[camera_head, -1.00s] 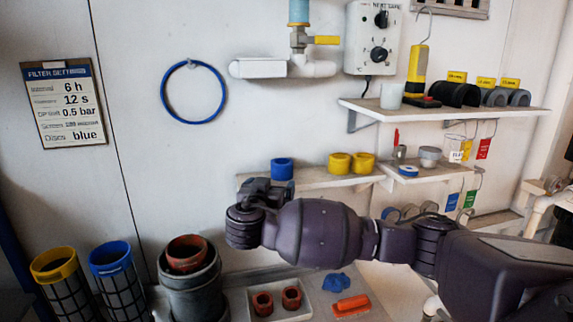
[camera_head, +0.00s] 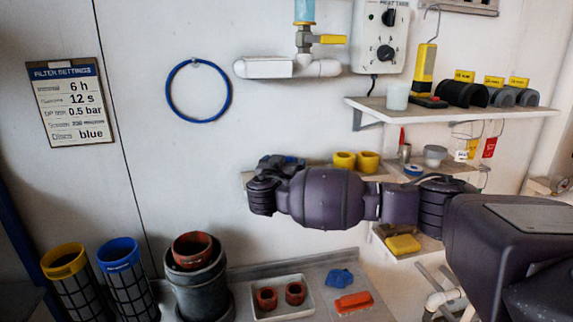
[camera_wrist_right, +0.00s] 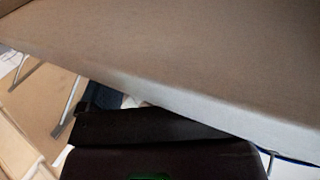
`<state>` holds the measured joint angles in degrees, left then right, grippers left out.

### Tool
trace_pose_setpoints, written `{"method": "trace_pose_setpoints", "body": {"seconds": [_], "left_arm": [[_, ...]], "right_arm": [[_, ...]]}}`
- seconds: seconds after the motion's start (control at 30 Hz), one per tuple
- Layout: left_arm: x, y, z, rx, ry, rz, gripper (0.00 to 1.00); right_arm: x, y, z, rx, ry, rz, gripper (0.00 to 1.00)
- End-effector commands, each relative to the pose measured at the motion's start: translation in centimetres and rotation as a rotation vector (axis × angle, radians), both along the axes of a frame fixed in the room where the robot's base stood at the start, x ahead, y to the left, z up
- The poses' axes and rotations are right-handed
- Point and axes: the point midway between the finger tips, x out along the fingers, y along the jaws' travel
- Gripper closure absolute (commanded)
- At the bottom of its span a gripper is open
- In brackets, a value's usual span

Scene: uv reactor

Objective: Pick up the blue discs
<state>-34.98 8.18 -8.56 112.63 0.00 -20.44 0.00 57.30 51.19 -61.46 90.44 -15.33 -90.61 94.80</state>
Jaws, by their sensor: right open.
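The blue discs (camera_head: 292,160) stand at the left end of the lower wall shelf (camera_head: 247,177), left of the yellow discs. Only a little blue shows, because my right gripper (camera_head: 276,168) and wrist cover most of them in the head view. The right gripper is at the discs and open; I cannot tell whether its fingers are around them or touch them. In the right wrist view a pale, broad surface with a straight edge (camera_wrist_right: 190,100) fills most of the picture, and no disc shows there. A sign (camera_head: 70,103) reads "Discs blue". My left gripper is not in view.
An upper shelf (camera_head: 450,108) is above right. Below are a yellow-topped filter (camera_head: 64,262), a blue-topped filter (camera_head: 118,252), a grey pot (camera_head: 198,285) and a tray (camera_head: 262,312) with red rings.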

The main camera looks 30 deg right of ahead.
Motion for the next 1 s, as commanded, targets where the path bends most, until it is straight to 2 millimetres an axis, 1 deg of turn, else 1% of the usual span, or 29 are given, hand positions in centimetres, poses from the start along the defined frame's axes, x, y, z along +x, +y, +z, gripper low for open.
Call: {"method": "trace_pose_setpoints", "body": {"seconds": [0.03, 0.2, 0.47, 0.57, 0.6, 0.83, 1.0], "left_arm": [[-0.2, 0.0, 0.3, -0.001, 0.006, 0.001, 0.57], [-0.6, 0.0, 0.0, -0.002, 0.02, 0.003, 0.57], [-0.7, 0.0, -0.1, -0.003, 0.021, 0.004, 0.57], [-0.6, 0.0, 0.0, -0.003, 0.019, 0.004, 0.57], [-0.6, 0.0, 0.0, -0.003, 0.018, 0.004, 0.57], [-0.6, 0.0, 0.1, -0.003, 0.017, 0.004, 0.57], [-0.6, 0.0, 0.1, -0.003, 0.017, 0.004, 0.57]], "right_arm": [[0.6, -0.5, 0.5, -0.003, 0.0, -0.003, 0.09], [1.7, -1.5, 0.2, -0.001, 0.001, -0.002, 0.09], [1.8, -1.7, 0.1, 0.0, 0.0, -0.001, 0.09], [1.8, -1.7, 0.1, 0.0, 0.0, -0.001, 0.22], [1.8, -1.7, 0.1, 0.0, 0.0, -0.001, 0.28], [1.8, -1.7, 0.1, 0.0, 0.0, -0.001, 0.63], [1.8, -1.7, 0.1, 0.0, 0.0, -0.001, 0.63]]}}
